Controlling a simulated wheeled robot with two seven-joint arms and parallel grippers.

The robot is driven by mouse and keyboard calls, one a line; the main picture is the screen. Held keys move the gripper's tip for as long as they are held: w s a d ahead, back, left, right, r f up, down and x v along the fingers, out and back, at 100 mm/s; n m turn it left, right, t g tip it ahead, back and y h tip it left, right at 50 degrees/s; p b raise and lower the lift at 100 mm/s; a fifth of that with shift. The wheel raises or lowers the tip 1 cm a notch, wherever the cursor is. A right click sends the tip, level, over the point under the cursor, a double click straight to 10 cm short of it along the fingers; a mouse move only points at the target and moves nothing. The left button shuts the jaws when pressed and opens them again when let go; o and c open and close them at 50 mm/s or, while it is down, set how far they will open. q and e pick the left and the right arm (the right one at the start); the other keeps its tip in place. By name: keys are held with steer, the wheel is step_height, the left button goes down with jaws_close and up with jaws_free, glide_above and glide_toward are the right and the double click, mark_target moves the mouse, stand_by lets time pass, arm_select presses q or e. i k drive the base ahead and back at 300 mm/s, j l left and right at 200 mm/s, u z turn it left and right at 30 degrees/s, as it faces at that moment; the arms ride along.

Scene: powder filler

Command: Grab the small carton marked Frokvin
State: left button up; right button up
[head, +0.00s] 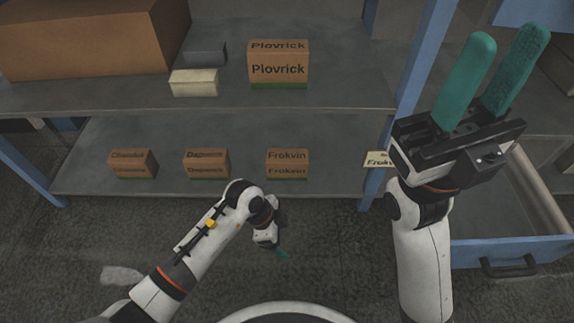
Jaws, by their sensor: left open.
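The small brown carton marked Frokvin (288,162) stands on the lower shelf, with a green strip along its bottom edge. My left gripper (282,253) is below and in front of this carton, apart from it.
Two more small cartons, one marked Daposca (206,163) and another at the left (132,163), share the lower shelf (239,184). A Plovrick carton (279,65) stands above. A blue post (375,182) with a label (379,160) is right of Frokvin. An open drawer (515,252) juts out at right.

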mark_target(281, 164)
steer(key=i, duration=0.95)
